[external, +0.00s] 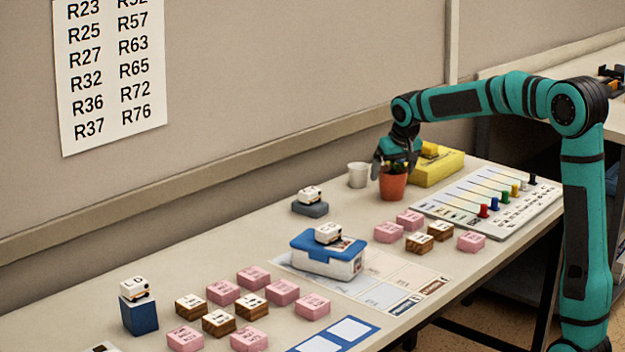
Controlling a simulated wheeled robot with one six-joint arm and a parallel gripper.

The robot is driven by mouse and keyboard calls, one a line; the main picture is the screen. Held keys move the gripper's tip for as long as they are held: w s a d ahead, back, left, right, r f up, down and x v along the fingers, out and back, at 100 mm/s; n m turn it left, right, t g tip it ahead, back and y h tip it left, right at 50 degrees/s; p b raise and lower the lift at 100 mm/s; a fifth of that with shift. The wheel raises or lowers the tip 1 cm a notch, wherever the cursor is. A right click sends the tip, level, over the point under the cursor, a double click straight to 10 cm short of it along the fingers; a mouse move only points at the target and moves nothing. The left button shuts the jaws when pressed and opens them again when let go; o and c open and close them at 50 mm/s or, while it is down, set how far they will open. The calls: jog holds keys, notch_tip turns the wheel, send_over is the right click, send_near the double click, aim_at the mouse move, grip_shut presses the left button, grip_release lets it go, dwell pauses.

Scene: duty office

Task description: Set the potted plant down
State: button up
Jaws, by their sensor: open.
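The potted plant (393,187) is an orange-red pot with green leaves at its top. It stands upright on the table (237,225), toward the far right part, in the external view. My gripper (392,165) points down around the plant at the pot's rim. Its jaws are open, and the fingers partly hide the leaves. I cannot tell whether a finger touches the pot.
A white cup (358,175) stands close left of the pot. A yellow box (437,167) is close behind right. A board with coloured pegs (490,208) lies to the right. Pink blocks (410,220) and a blue-lidded box (327,255) are in front.

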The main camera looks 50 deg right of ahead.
jog(key=v, duration=0.9)
jog(key=shift+s+r, duration=0.2)
jog(key=shift+r, duration=0.15)
jog(key=s+a+r+n+t, duration=0.1)
jog(key=s+a+r+t, duration=0.2)
jog(key=s+a+r, duration=0.4)
jog(key=s+a+r+n+t, duration=0.15)
jog(key=s+r+t, duration=0.25)
jog(key=s, duration=0.6)
jog(key=s+a+r+n+t+y, duration=0.1)
jog(key=s+a+t, duration=0.2)
jog(key=s, duration=0.6)
jog(key=s+a+r+n+t, duration=0.1)
jog(key=s+a+r+t, duration=0.1)
jog(key=s, duration=0.8)
jog(key=shift+s+a+r+t+y, duration=0.2)
jog(key=shift+a+t+y, duration=0.2)
jog(key=shift+a+t, duration=0.25)
